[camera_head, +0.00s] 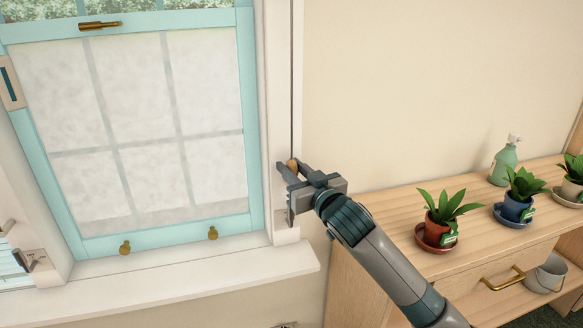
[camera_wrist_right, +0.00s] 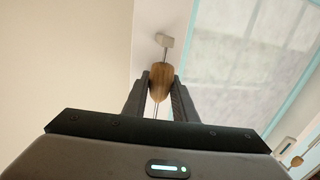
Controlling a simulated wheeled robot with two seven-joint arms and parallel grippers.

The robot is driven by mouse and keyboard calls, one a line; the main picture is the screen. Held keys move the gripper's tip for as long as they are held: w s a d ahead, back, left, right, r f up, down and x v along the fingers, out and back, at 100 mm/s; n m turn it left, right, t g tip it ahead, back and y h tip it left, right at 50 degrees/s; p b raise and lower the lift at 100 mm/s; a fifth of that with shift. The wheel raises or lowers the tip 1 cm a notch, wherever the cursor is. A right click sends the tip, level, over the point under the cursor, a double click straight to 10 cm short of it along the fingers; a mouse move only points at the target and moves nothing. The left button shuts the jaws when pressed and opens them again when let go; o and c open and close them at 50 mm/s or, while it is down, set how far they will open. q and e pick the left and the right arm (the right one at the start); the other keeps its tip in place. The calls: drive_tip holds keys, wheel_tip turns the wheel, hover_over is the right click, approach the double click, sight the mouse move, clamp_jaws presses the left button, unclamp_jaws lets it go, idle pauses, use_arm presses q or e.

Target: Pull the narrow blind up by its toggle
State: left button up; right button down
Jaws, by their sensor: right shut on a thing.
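A small wooden toggle (camera_head: 292,164) hangs on a thin cord along the white trim at the window's right side. In the right wrist view the same brown toggle (camera_wrist_right: 160,84) sits between the finger tips, with the cord running through it. My right gripper (camera_head: 287,172) is shut on the toggle, its fingers on either side of it. In the wrist view a small pale block (camera_wrist_right: 164,40) is on the cord line beyond the toggle. I cannot make out the narrow blind for certain; pale slats (camera_head: 10,264) show at the left edge. My left gripper is not in view.
A teal-framed window (camera_head: 252,110) with frosted panes has a white sill (camera_head: 190,285) below. A wooden cabinet (camera_head: 385,205) at the right bears potted plants (camera_head: 446,212) and a green spray bottle (camera_head: 504,162); my right arm passes close by its left end. The wall above is bare.

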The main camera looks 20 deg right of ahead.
drive_tip(key=c, duration=1.5)
unclamp_jaws()
drive_tip(key=shift+f, duration=0.45)
drive_tip(key=shift+o, duration=0.5)
drive_tip(key=shift+r, duration=0.1)
drive_tip(key=shift+r, duration=0.1)
drive_tip(key=shift+s, duration=0.15)
drive_tip(key=v, duration=1.7)
drive_tip(key=shift+d, duration=0.1)
